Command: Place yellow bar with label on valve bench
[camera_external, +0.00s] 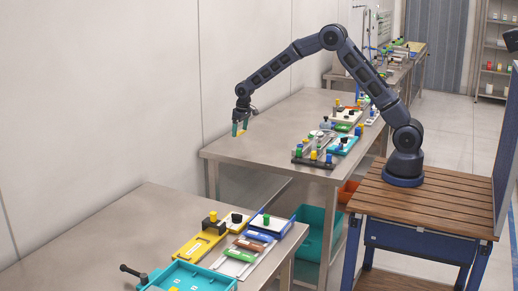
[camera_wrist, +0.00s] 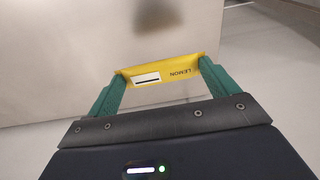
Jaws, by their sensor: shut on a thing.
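The yellow bar (camera_wrist: 160,79) spans between my two green fingers in the wrist view. It bears a white label with a dark stripe and the word LEMON, upside down in this view. My gripper (camera_wrist: 160,84) is shut on it at its two ends. In the external view my gripper (camera_external: 241,131) hangs in the air, pointing down, around the left end of the middle metal bench (camera_external: 255,150). The bar is tiny there. A near metal bench (camera_external: 110,235) stands at the lower left. I cannot tell for certain which bench is the valve bench.
The near bench holds a yellow tray (camera_external: 190,250), a teal tray (camera_external: 200,283), a blue case (camera_external: 278,222) and a black-handled fitting (camera_external: 138,274). Coloured blocks on racks (camera_external: 318,157) crowd the middle bench's right side. Its left part is bare. A wall runs behind.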

